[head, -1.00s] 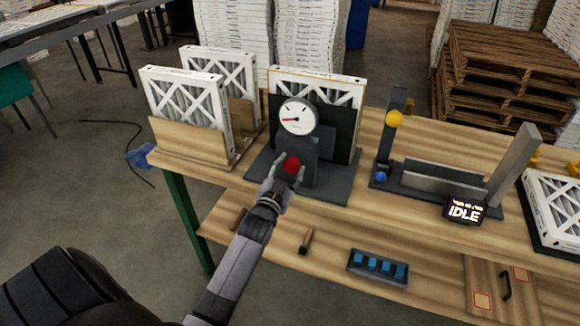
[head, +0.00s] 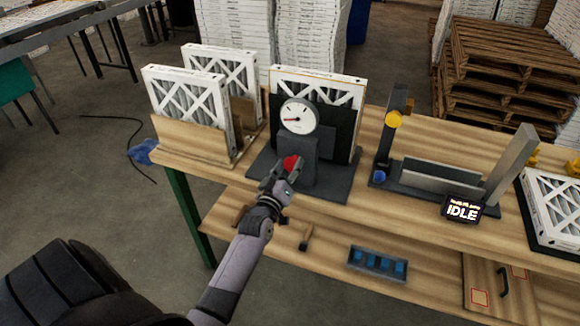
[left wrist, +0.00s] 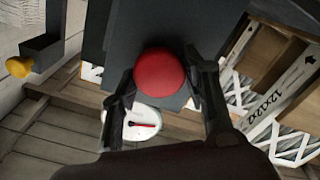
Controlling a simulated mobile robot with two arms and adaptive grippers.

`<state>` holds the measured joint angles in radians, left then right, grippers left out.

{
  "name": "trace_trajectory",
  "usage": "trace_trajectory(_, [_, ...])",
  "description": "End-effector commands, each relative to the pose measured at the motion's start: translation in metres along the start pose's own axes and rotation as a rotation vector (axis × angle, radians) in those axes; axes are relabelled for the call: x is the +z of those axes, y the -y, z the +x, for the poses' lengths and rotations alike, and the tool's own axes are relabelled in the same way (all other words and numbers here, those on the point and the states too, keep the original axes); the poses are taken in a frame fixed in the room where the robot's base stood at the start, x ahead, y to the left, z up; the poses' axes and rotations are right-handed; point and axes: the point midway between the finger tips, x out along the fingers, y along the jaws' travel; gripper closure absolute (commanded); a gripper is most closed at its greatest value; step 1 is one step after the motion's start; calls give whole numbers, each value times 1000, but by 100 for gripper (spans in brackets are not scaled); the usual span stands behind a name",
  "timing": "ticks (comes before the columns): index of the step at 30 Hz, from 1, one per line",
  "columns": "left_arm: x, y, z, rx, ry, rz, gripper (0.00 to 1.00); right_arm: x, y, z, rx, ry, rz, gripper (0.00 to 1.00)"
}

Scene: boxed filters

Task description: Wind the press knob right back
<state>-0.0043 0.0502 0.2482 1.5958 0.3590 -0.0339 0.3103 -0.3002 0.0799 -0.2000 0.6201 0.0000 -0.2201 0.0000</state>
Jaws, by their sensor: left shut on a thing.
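The red press knob (head: 291,161) is on the front of the dark grey press (head: 296,147). My left gripper (head: 283,172) is shut on the knob, its arm reaching up from below. In the left wrist view the round red knob (left wrist: 160,74) sits between my two fingers, which cover its sides. The white dial gauge (head: 298,116) is on top of the press, with its red needle pointing left. The gauge also shows in the left wrist view (left wrist: 140,118). A white-framed filter (head: 340,88) stands behind the press. My right gripper is not in view.
Filters stand in a wooden rack (head: 190,138) left of the press. To the right are a dark fixture with a yellow knob (head: 393,120), a screen reading IDLE (head: 462,211) and another filter (head: 556,208). A tray with blue pieces (head: 378,264) is on the lower shelf.

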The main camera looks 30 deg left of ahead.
Motion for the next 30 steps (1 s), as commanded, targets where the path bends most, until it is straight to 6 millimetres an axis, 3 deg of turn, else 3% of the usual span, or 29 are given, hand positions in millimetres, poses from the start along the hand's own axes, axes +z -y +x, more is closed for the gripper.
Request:
trace_trajectory(18, [4,2,-1,-4,6,-584,85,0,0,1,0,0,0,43])
trace_trajectory(30, [4,3,-1,-4,5,-866,85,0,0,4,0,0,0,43])
